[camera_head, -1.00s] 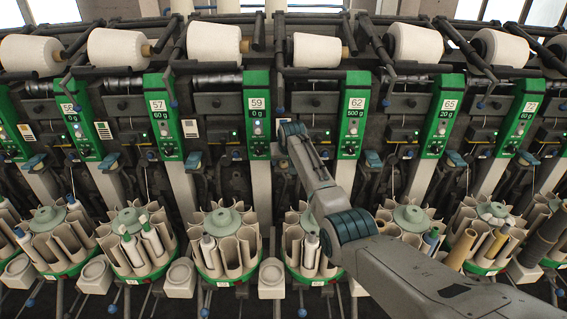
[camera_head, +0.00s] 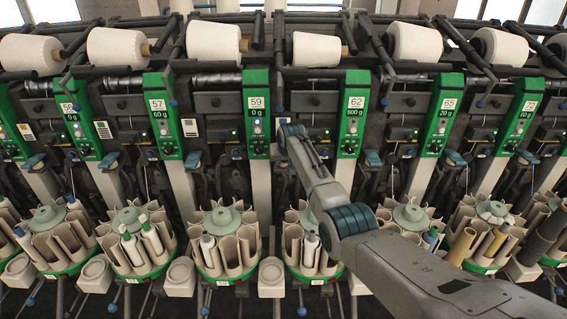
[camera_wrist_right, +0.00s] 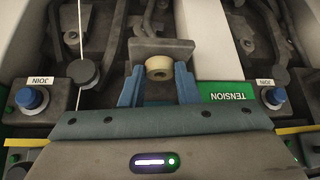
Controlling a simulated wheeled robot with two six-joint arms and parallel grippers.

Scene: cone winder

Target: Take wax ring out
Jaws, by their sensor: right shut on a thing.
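The wax ring (camera_wrist_right: 158,68) is a small cream disc with a dark centre. In the right wrist view it sits between the two blue fingers of my right gripper (camera_wrist_right: 158,88), which is shut on it. A flat grey plate (camera_wrist_right: 160,47) is right behind the ring. In the head view my right gripper (camera_head: 291,130) is small, at the machine front between the green panels 59 (camera_head: 257,120) and 62 (camera_head: 354,120). The ring cannot be made out there. My left gripper is not in view.
Blue JOIN buttons (camera_wrist_right: 32,98) and (camera_wrist_right: 274,97) and a green TENSION label (camera_wrist_right: 232,92) lie close around the gripper. A thin white thread runs at the left of the wrist view. Bobbin magazines (camera_head: 313,240) stand below, and white yarn cones (camera_head: 316,49) above.

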